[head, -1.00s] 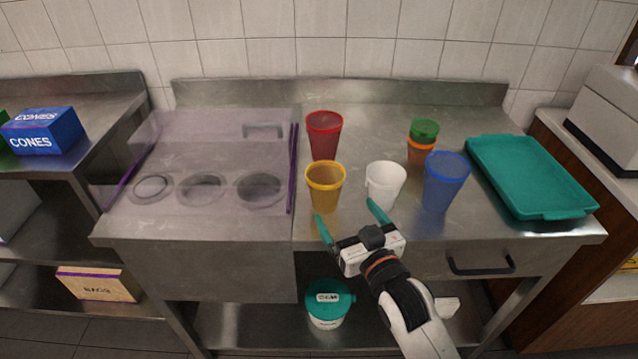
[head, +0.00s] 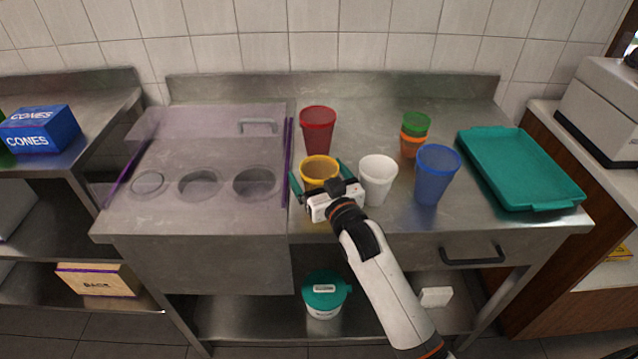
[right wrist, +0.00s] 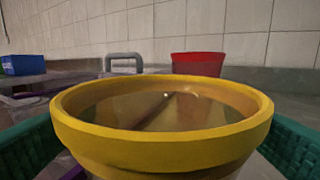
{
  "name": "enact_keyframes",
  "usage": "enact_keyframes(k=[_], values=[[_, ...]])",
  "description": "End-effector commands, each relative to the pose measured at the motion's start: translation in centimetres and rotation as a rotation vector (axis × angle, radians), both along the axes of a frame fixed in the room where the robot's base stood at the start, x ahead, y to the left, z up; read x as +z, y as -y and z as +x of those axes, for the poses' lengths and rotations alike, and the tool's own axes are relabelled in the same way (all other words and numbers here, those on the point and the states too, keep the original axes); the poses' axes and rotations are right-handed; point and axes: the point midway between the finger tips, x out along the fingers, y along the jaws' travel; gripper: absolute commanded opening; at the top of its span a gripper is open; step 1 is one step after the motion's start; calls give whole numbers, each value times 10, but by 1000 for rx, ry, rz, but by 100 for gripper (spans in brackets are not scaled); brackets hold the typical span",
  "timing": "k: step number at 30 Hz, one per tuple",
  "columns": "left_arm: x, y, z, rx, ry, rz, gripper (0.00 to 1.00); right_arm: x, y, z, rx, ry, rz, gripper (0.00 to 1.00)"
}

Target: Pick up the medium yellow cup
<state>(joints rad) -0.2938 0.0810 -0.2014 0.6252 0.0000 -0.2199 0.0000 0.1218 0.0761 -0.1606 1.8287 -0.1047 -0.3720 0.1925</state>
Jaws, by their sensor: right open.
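The yellow cup (head: 320,167) stands upright near the front of the steel counter, partly hidden by my right gripper. My right gripper (head: 320,176) is open, with one teal finger on each side of the cup. In the right wrist view the yellow cup (right wrist: 165,140) fills the middle, its rim between the two teal fingers (right wrist: 165,150). I cannot tell whether either finger touches it. My left gripper is not in view.
A white cup (head: 378,181) stands just right of the gripper, with a blue cup (head: 436,175) beyond it. A red cup (head: 318,131) stands behind. Small green and orange cups (head: 413,146) and a teal tray (head: 515,170) are right. A lidded topping unit (head: 200,150) is left.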

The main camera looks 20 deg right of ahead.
Motion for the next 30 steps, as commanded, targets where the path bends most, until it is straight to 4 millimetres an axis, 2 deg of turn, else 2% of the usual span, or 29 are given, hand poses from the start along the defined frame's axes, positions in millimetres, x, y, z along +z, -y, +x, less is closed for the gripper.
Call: enact_keyframes(k=[3, 4, 12, 20, 23, 30], values=[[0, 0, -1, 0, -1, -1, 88, 0, 0, 0, 0, 0, 0, 94], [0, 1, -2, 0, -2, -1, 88, 0, 0, 0, 0, 0, 0, 91], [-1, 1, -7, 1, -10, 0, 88, 0, 0, -1, 0, 0, -1, 48], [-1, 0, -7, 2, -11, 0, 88, 3, 0, -1, 0, 1, -1, 48], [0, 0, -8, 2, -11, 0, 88, 14, 0, 0, 0, 5, -1, 48], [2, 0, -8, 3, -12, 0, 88, 63, 0, 0, 0, 7, -2, 48]])
